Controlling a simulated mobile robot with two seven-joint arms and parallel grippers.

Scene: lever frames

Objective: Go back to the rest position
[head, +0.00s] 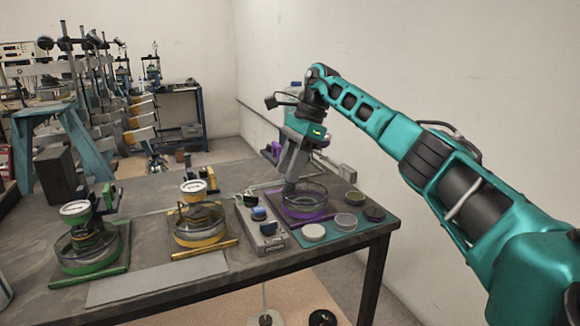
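My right arm comes in from the right edge, and its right gripper (290,186) points down at the round glass dish (306,203) on the purple-framed stand (280,221). The fingertips are at or just above the dish's rim; I cannot tell whether they touch it. The fingers look close together, but the gap is too small to judge, and nothing held is visible. My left gripper is not in view.
Yellow (200,224) and green (88,247) dish stands with dials are on the dark table (150,192). A grey switch box (262,232) and a teal mat (340,241) with several round lids are near the purple stand. A wall stands behind; a blue stool (45,118) is at left.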

